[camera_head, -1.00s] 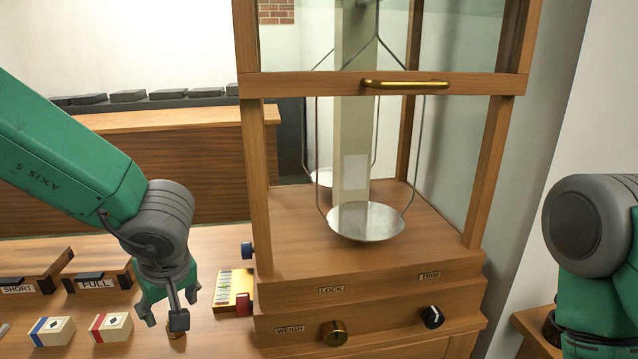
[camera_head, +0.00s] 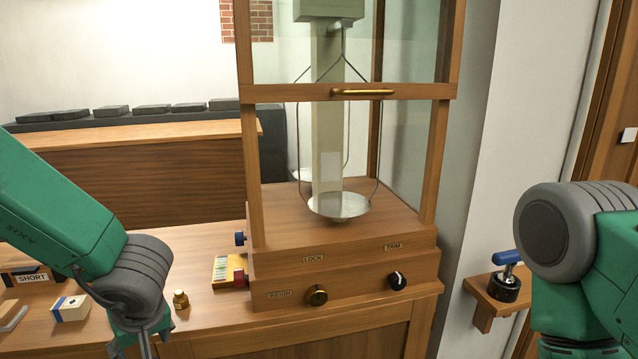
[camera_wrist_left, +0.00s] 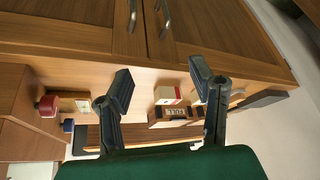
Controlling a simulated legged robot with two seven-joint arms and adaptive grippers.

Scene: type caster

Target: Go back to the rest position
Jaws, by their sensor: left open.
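My left gripper (camera_head: 140,345) is at the lower left of the head view, partly cut off by the bottom edge. In the left wrist view its two fingers (camera_wrist_left: 160,85) are spread apart with nothing held between them. A small brass-coloured piece (camera_head: 181,299) stands on the bench just right of the gripper, apart from it. My right arm (camera_head: 580,260) comes in at the right edge. Its gripper is out of view.
A small shelf (camera_head: 485,300) with a blue-handled tool (camera_head: 506,280) is near my right arm.

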